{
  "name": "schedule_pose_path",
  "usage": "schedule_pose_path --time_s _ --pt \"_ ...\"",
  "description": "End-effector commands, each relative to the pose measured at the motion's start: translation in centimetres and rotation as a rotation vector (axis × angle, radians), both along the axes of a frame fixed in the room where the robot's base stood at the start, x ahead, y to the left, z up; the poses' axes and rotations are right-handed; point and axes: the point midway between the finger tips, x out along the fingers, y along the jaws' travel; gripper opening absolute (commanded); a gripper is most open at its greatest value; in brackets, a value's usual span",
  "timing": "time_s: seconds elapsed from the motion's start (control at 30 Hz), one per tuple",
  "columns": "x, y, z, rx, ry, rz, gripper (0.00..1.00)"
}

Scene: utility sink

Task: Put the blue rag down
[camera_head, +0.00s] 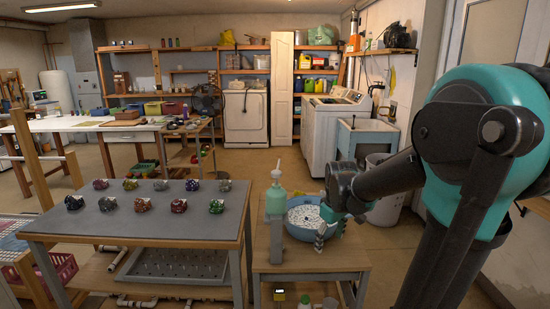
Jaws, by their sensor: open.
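My gripper (329,233) hangs down at the right of the small wooden table, in front of or over the blue basin (294,203). Its fingers are apart and I see nothing held between them. I cannot make out a blue rag for certain. Several small crumpled clumps lie in two rows on the grey-topped table at left. One at the front left (74,202) looks dark blue, and one in the back row (160,185) looks blue-grey. The basin holds something white and speckled.
A green pump bottle (276,202) stands beside the basin on the wooden table (318,258). The grey tabletop (110,225) has bare room at its front.

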Motion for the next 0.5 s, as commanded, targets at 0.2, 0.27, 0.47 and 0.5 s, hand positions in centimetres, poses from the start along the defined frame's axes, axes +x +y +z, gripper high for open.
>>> schedule_pose_path --time_s 0.2,0.27,0.47,0.5 --pt "-7.7 -1.1 -4.4 0.076 -0.114 -0.351 0.73" --pt "-9.4 -1.3 -5.5 0.100 -0.142 -0.437 0.73" --pt "-12.8 -1.6 -7.8 0.157 -0.196 -0.613 0.73" --pt "-13.1 -1.6 -7.9 0.163 -0.200 -0.629 0.73"
